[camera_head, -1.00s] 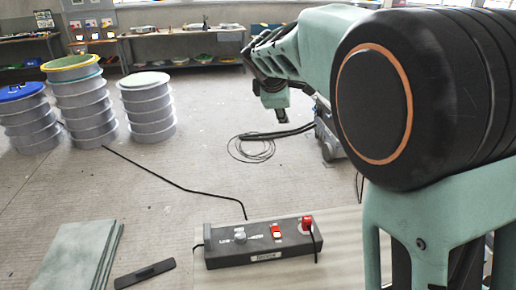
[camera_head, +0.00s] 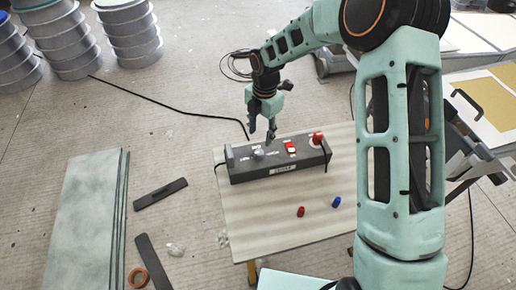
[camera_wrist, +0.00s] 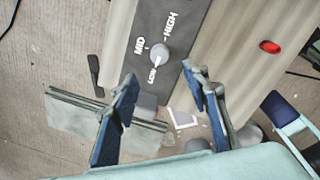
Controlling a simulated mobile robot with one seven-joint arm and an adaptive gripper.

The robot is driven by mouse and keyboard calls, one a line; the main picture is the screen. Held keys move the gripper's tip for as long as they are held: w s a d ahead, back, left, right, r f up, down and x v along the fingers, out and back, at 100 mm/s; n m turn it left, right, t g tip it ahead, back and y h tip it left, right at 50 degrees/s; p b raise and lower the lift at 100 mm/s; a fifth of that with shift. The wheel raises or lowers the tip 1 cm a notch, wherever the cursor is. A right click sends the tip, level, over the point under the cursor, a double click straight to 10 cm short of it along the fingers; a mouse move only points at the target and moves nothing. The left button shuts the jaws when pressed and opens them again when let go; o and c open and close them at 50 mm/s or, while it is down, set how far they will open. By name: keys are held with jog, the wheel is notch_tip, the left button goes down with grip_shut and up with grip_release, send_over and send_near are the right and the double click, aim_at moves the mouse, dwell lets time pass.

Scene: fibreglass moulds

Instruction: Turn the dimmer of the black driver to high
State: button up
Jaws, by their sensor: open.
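The black driver (camera_head: 245,172) is a long dark box lying on a pale board. Its grey round dimmer knob (camera_head: 258,153) is near the left end of its top face. In the wrist view the knob (camera_wrist: 160,54) sits among the white words LOW, MID and HIGH. My gripper (camera_head: 262,130) is open and empty, pointing down, just behind and above the knob. In the wrist view its two blue-padded fingers (camera_wrist: 158,74) stand apart, with the knob ahead between and beyond their tips.
A red switch (camera_head: 290,147) and a red plug (camera_head: 318,138) are on the driver, right of the knob. Small red (camera_head: 300,211) and blue (camera_head: 336,201) pieces lie on the board (camera_head: 260,220). A black cable (camera_head: 170,113) runs behind. Grey-green sheets (camera_head: 85,215) lie left.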

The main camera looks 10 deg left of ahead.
aim_at(260, 152)
jog(key=f, duration=0.6)
jog(key=f+p, duration=0.1)
jog(key=f, duration=0.3)
jog(key=shift+w+a, duration=0.2)
jog(key=shift+a, duration=0.05)
jog(key=shift+c, duration=0.3)
grip_shut()
